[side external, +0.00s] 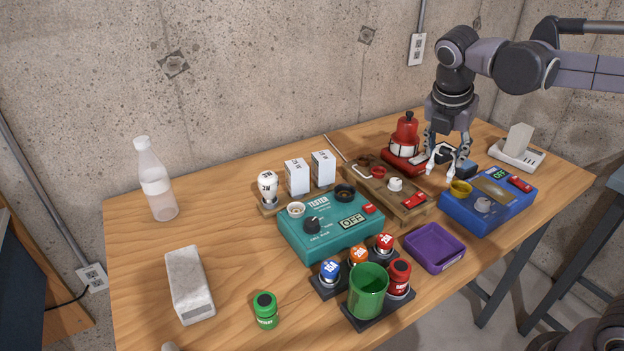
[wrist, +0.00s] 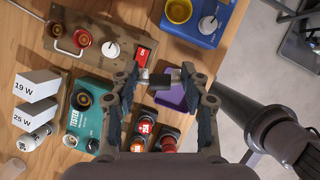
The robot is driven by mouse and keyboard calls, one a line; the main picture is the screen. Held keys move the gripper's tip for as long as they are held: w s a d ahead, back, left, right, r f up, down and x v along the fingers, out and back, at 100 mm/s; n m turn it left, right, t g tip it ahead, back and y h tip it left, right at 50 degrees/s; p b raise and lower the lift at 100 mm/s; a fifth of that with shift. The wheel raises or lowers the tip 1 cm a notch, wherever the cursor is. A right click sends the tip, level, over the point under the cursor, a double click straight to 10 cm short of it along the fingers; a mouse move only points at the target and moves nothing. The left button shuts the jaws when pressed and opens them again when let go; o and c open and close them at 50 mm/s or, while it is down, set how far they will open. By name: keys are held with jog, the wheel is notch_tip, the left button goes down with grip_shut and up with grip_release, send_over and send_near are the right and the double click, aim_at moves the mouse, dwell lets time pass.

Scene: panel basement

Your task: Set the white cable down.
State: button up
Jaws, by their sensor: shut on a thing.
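My gripper (side external: 447,164) points down above the far right part of the table, between the wooden panel and the blue box. It is shut on the white cable (side external: 441,152), which shows as a short white bent piece at the fingers in the side external view. In the wrist view the fingertips (wrist: 163,80) close around a small dark grey piece, and the white of the cable is hard to make out there. I cannot tell whether the cable touches anything below it.
The wooden panel (side external: 412,207) carries a knob and red switch. The blue box (side external: 489,222), teal tester (side external: 335,241), purple tray (side external: 434,264) and red lamp (side external: 405,140) stand close by.

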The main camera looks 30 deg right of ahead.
jog(key=w+a+f+n+t+y, duration=0.1)
jog(key=w+a+n, duration=0.1)
jog(key=w+a, duration=0.6)
jog(key=w+a+f+n+t, duration=0.15)
jog(key=w+a, duration=0.35)
jog(key=a, duration=0.7)
jog(key=shift+n+g, duration=0.45)
jog(key=shift+n, duration=0.3)
jog(key=shift+w+a+f, duration=0.1)
jog(key=shift+a+f, duration=1.8)
jog(key=shift+a, duration=0.55)
jog(key=shift+w+a+f, duration=0.1)
jog(key=shift+a+f, duration=1.8)
jog(key=shift+a, duration=0.55)
jog(key=shift+w+a+f, duration=0.1)
jog(key=shift+a+f, duration=1.8)
jog(key=shift+a, duration=0.55)
jog(key=shift+f, duration=0.1)
jog(key=o, duration=1)
